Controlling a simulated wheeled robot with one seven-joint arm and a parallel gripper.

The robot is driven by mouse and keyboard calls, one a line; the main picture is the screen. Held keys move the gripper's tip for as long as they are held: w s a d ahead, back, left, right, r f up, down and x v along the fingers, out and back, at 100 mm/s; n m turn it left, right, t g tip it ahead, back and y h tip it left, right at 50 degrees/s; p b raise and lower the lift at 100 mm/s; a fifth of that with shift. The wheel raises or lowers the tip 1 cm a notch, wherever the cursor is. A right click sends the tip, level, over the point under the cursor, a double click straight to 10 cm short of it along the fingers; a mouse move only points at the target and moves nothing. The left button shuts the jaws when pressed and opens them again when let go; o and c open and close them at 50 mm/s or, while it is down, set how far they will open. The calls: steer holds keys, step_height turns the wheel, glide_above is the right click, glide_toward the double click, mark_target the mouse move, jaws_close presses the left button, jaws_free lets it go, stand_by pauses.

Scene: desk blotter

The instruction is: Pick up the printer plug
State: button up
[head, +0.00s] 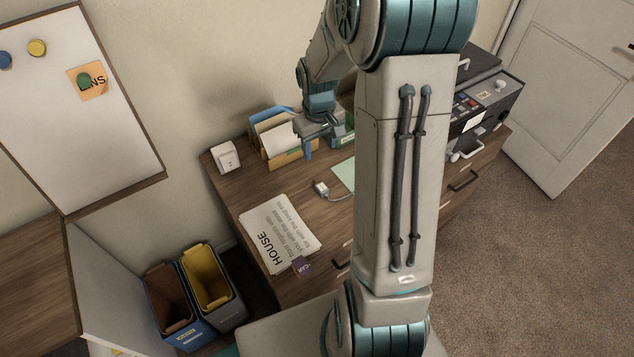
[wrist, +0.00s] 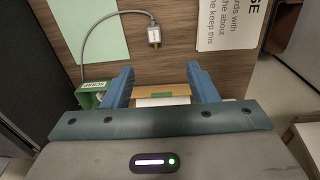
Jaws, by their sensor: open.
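The printer plug (head: 321,188) is a small light-coloured plug lying on the wooden desk, with a grey cable running off to the right behind my arm. In the wrist view the plug (wrist: 154,37) lies beyond my fingertips, a little left of the middle between them, its prongs pointing toward the gripper, and its cable (wrist: 88,45) curves left over a pale green sheet (wrist: 90,28). My gripper (head: 323,147) is open and empty above the back of the desk, apart from the plug. Its two blue fingers (wrist: 160,72) stand wide apart in the wrist view.
A letter rack (head: 283,138) with papers stands at the desk's back, near my gripper. A white socket box (head: 226,157) is left of it. Printed sheets (head: 280,232) lie at front left. A dark printer (head: 485,105) stands right. Bare wood surrounds the plug.

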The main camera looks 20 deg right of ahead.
glide_above(322, 186)
step_height(322, 186, down, 7)
steer(key=f, duration=0.8)
steer(key=shift+s+a+f, duration=0.15)
steer(key=shift+s+f, duration=0.1)
steer(key=shift+s, duration=0.15)
steer(key=shift+w+f+p, duration=0.2)
steer(key=shift+f+p, duration=0.05)
steer(key=shift+f, duration=1.1)
steer(key=shift+w+f+p, duration=0.15)
steer(key=shift+f+p, duration=0.05)
steer(key=shift+f, duration=1.15)
steer(key=c, duration=1.1)
steer(key=shift+r, duration=0.15)
steer(key=shift+c, duration=0.2)
